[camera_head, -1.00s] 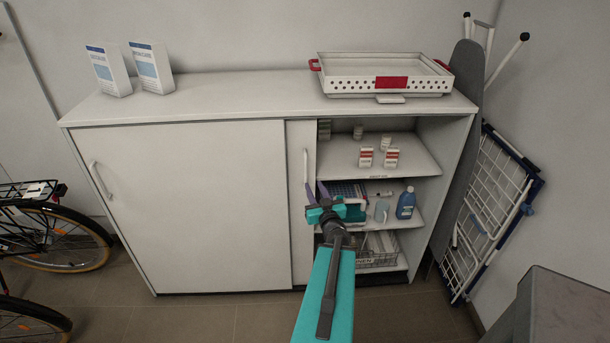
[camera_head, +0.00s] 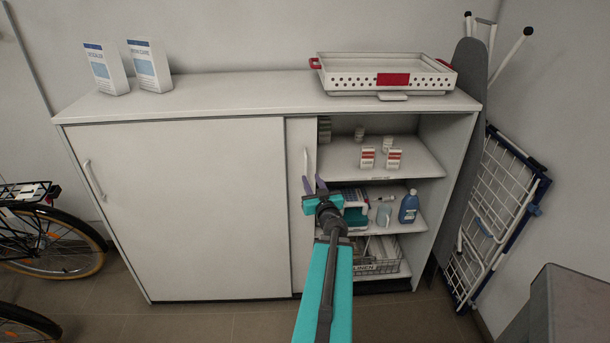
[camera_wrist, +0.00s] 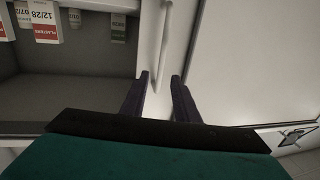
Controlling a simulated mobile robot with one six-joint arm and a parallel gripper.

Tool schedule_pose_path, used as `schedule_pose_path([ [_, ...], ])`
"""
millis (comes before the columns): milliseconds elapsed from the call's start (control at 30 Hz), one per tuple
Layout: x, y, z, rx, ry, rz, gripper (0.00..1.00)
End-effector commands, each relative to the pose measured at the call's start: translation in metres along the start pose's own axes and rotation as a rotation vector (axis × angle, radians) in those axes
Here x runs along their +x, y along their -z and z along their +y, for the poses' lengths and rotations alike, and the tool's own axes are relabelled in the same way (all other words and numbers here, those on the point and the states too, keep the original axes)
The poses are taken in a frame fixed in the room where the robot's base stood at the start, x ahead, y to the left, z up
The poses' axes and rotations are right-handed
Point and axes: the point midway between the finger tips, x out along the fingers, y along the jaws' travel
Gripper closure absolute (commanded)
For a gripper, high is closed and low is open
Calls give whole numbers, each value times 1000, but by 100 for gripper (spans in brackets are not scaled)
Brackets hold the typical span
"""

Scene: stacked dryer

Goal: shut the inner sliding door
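The inner sliding door (camera_head: 301,240) shows as a narrow white strip behind the right edge of the large outer door (camera_head: 190,215). Its vertical bar handle (camera_head: 306,165) is near the top of the strip. To its right the cabinet stands open. My gripper (camera_head: 315,186) is in front of the strip, its fingertips at the handle's lower end in the head view. In the wrist view the two purple fingers (camera_wrist: 160,92) are apart, with the handle (camera_wrist: 160,50) beyond their tips, roughly in line with the gap. Nothing is seen between the fingers.
Open shelves hold small boxes (camera_head: 393,159), a blue bottle (camera_head: 409,206) and a wire basket (camera_head: 376,262). A white tray (camera_head: 340,80) and two cartons (camera_head: 149,66) stand on top. A drying rack (camera_head: 492,220) leans at the right, and a bicycle (camera_head: 50,240) stands at the left.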

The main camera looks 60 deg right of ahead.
Motion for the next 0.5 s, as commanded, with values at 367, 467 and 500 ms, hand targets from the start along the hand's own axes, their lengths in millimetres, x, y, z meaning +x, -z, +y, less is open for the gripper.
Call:
schedule_pose_path([
  [367, 36, 1, 0, 0, 1, 0, 72],
  [467, 44, 1, 0, 0, 1, 0, 72],
  [500, 48, 1, 0, 0, 1, 0, 72],
])
